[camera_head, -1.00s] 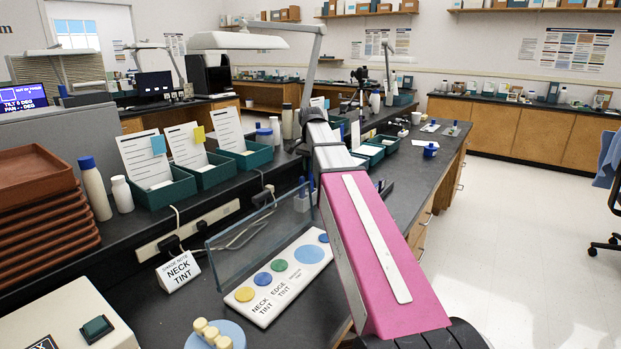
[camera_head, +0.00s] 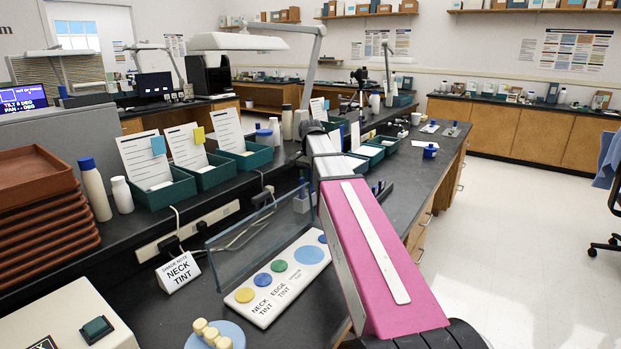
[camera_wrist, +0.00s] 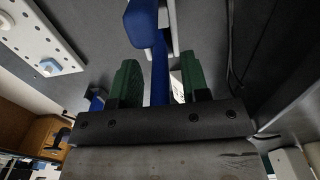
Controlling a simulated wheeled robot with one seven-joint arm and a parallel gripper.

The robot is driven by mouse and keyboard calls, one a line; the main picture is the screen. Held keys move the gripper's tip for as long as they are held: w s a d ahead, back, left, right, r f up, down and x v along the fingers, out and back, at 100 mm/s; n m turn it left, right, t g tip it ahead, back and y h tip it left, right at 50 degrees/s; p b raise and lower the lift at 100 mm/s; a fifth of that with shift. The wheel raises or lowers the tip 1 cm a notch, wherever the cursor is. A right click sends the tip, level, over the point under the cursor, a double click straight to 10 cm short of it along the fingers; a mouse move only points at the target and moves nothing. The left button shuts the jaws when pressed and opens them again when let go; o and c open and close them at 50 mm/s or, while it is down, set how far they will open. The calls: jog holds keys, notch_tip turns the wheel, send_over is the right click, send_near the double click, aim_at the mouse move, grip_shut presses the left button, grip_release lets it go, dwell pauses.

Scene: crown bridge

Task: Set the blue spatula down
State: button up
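In the wrist view the blue spatula (camera_wrist: 159,70) lies between the two green fingers of my gripper (camera_wrist: 160,82). Its wider blue end is beyond the fingertips and its narrow part runs back toward the palm. A gap shows between the spatula and the right finger, and a thin one on the left, so the fingers look open around it. A pale piece lies behind the blue end. In the head view my own arm hides the gripper. A small clear holder (camera_head: 302,203) with blue-topped sticks stands just left of my arm.
A glass panel (camera_head: 255,240) stands on the dark bench by the white tint board (camera_head: 282,280). Green card trays (camera_head: 163,194) line the raised shelf. Bench right of my arm is mostly clear.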

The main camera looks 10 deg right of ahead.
jog(key=shift+r, duration=0.1)
notch_tip(320, 180, up, 12)
jog(key=shift+r, duration=0.1)
dwell(0.5)
